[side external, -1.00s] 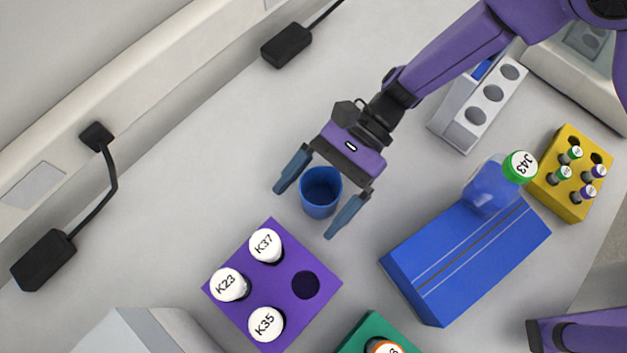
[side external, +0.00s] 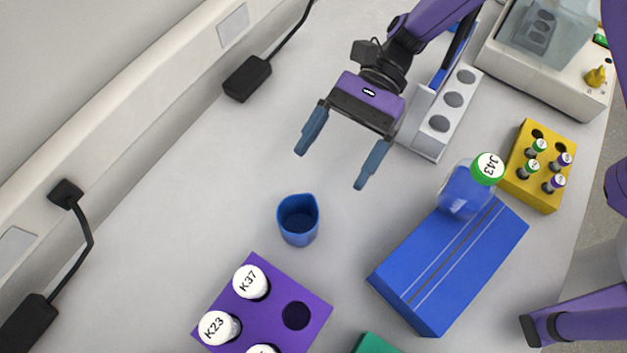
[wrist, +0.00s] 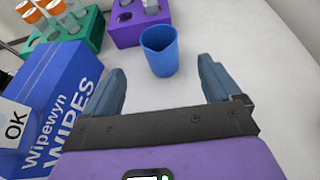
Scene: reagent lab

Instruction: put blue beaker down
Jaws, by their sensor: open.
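The blue beaker (side external: 298,221) stands upright on the light grey bench, just above the purple rack in the side view. It also shows in the wrist view (wrist: 159,52), beyond my fingertips. My gripper (side external: 340,164) is open and empty. It is up and to the right of the beaker in the side view, with a clear gap between the fingers and the beaker. In the wrist view my gripper's fingers (wrist: 162,88) are spread wide with bare bench between them.
The purple rack (side external: 272,278) holds white-capped bottles and has an empty hole. A blue wipes box (side external: 440,270) stands to the right, near a green-capped bottle (side external: 470,188). A yellow vial rack (side external: 538,195) and a grey holed rack (side external: 425,140) lie behind.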

